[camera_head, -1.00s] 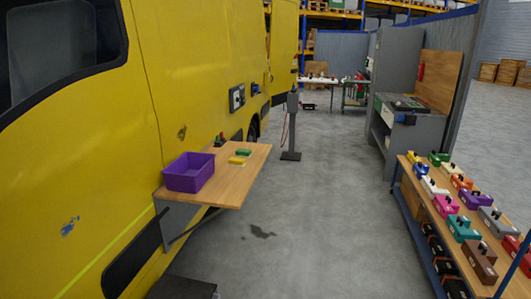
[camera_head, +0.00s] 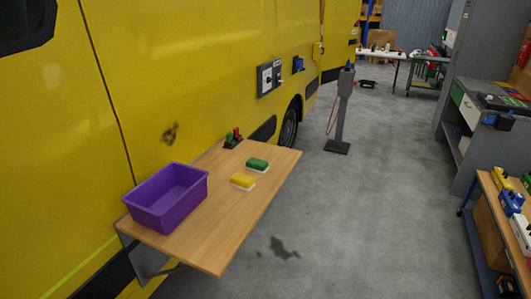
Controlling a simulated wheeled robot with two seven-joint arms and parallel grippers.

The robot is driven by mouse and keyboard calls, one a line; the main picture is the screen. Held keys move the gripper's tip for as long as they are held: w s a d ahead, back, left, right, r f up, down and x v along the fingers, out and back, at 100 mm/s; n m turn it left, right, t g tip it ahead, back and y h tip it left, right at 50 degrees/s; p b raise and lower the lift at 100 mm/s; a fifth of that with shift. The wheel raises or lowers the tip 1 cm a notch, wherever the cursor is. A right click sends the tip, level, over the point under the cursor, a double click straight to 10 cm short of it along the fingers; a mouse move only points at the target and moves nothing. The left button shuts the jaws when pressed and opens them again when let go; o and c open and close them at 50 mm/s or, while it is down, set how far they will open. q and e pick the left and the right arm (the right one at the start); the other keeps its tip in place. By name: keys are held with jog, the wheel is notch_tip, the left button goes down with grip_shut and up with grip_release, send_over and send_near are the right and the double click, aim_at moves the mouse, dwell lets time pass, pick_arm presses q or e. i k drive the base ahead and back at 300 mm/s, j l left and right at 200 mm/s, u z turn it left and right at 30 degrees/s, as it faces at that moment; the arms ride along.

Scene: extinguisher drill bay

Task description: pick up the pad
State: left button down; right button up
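Two pads lie on a wooden fold-out shelf (camera_head: 215,235) fixed to the side of a yellow vehicle. One is a yellow pad (camera_head: 242,180) with a white underside. The other is a green pad (camera_head: 257,164) with a white underside, just behind it. They lie close together, right of a purple bin (camera_head: 167,196). Neither of my grippers shows in the view.
A small dark holder with green and red items (camera_head: 233,138) stands at the shelf's back edge. The yellow vehicle (camera_head: 200,60) walls off the left. A grey post (camera_head: 343,105) stands beyond the shelf. A rack (camera_head: 495,215) is at right. Grey floor between is open.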

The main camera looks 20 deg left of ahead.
aim_at(254, 164)
jog(key=i+u, duration=0.4)
jog(key=i+l+u, duration=0.2)
jog(key=u, duration=0.15)
jog(key=i+l+u, duration=0.25)
jog(key=u, duration=0.15)
jog(key=i+l+u, duration=0.4)
jog(key=k+j, duration=0.05)
jog(key=k, duration=0.05)
